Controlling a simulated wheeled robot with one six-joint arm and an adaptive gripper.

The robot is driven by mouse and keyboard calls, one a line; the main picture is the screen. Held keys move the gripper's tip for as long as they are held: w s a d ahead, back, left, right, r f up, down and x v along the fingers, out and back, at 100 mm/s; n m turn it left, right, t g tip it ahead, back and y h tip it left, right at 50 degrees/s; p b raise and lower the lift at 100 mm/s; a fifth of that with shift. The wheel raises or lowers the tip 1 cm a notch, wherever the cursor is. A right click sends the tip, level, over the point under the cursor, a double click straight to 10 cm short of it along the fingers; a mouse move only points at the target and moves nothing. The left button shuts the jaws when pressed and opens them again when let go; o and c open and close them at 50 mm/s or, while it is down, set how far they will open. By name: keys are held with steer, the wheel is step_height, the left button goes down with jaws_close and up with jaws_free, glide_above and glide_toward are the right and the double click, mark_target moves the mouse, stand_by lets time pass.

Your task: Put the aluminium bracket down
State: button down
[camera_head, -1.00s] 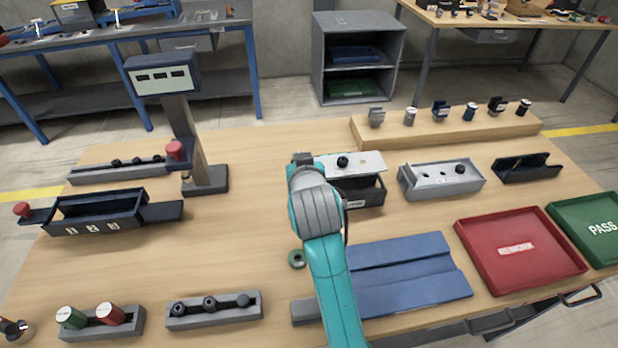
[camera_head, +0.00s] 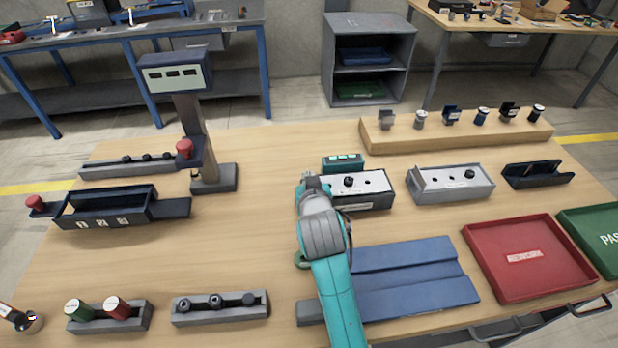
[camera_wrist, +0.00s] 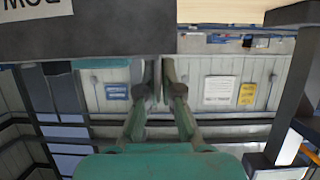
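My gripper (camera_head: 313,182) is at the left end of a dark box with a pale top plate (camera_head: 375,181) and a black knob. In the wrist view, its two fingertips (camera_wrist: 158,78) are close together with a narrow gap. I cannot make out whether a thin part is between them. The wrist view also shows the dark box wall (camera_wrist: 110,32) close by, with a white label upside down. I cannot identify an aluminium bracket at my gripper. A small grey bracket-like part (camera_head: 387,119) stands at the left end of the wooden rack.
A green display unit (camera_head: 343,162) stands behind the box. A grey box (camera_head: 450,186) is to the right. A blue grooved mat (camera_head: 400,282), a red tray (camera_head: 522,290) and a green tray (camera_head: 590,245) lie in front and right.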

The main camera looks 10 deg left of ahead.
steer(key=shift+f, duration=0.3)
steer(key=c, duration=1.3)
jaws_free()
steer(key=shift+r, duration=0.45)
steer(key=v, duration=1.2)
steer(key=shift+s, duration=0.1)
